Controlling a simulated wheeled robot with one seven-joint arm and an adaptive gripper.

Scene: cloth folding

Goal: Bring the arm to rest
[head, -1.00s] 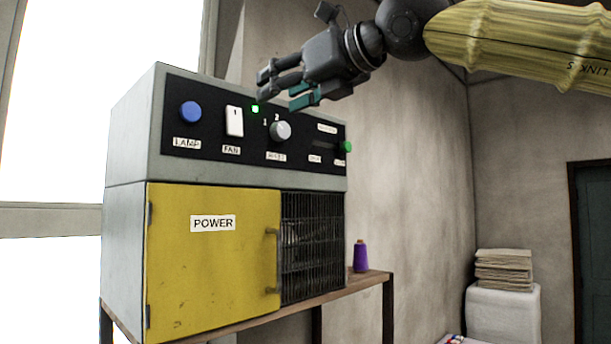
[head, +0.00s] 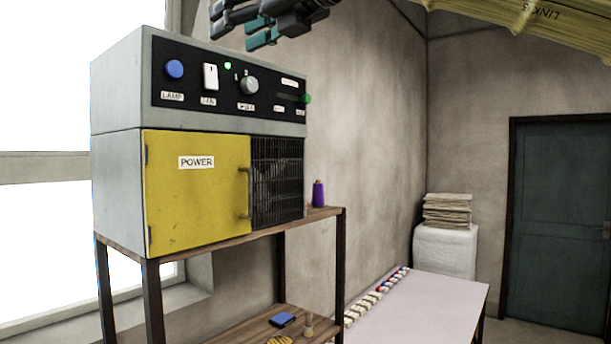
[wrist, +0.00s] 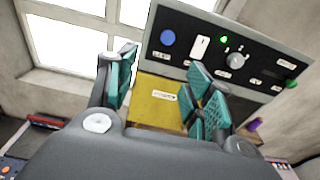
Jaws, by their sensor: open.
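My gripper (head: 252,28) is at the top of the head view, above and in front of the control box (head: 115,95). It is open and empty, with teal finger pads. In the wrist view my gripper (wrist: 160,95) has its fingers spread, with the box's yellow door (wrist: 165,98) seen between them. My gripper appears apart from the box's black panel (head: 290,112). My arm runs out of the top of the head view, so part of it is hidden.
The box has a blue button (head: 174,69), a white switch (head: 210,76), a knob (head: 249,85) and a lit green lamp (head: 228,65). It stands on a wooden shelf (head: 240,232) beside a purple spool (head: 318,194). A pale table (head: 430,300) stands right, with open space above it.

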